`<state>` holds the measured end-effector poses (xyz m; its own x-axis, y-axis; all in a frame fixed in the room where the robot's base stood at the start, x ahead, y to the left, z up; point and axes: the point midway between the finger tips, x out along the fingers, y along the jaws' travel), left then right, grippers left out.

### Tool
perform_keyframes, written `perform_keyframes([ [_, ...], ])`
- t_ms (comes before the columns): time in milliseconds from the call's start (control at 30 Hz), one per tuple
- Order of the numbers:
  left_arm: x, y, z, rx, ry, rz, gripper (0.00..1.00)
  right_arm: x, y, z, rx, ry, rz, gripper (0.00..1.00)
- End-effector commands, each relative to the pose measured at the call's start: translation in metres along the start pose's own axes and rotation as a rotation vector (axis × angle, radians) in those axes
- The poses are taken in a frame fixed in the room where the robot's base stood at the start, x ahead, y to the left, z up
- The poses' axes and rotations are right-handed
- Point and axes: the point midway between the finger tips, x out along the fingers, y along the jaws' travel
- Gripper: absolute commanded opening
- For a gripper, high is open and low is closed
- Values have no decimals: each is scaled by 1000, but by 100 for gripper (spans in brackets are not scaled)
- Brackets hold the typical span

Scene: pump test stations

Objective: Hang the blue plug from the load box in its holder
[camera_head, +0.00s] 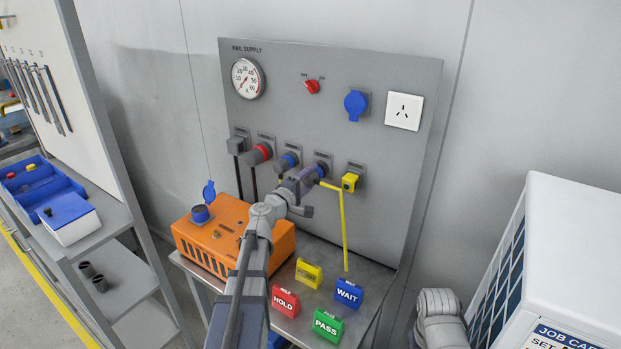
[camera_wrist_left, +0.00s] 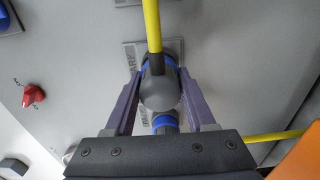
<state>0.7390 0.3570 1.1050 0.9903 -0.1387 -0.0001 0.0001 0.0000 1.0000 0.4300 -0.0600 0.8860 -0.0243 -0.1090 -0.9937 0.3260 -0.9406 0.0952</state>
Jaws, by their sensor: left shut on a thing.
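The blue plug (camera_wrist_left: 160,92) has a grey body, a blue ring and a yellow cable. My left gripper (camera_head: 308,180) is shut on it, and in the left wrist view the purple fingers (camera_wrist_left: 160,95) stand on both sides of it. The plug is at a holder plate marked PARK (camera_wrist_left: 131,56) on the grey panel; I cannot tell how deep it sits. In the head view the gripper mostly hides the plug. The orange load box (camera_head: 200,243) stands on the bench at left, with a blue socket (camera_head: 201,213) whose lid is up. My right gripper is out of view.
Other parked plugs flank the holder: a red one (camera_head: 260,153), a blue one (camera_head: 287,161) and a yellow one (camera_head: 350,181). The yellow cable (camera_head: 344,235) hangs to the bench. Coloured signs, including HOLD (camera_head: 285,301), stand at the front. A white cabinet (camera_head: 570,240) is at right.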

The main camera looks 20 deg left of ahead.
Motion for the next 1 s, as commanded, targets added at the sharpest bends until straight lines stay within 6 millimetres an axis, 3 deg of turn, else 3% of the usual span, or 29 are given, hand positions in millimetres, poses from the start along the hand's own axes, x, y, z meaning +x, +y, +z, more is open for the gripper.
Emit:
perform_keyframes([
  [600, 11, 0, 0, 0, 0, 0, 0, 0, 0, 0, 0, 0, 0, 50],
  [633, 10, 0, 0, 0, 0, 0, 57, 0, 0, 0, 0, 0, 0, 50],
  [900, 10, 0, 0, 0, 0, 0, 88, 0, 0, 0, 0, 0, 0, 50],
  [1000, 10, 0, 0, 0, 0, 0, 90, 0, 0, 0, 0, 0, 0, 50],
])
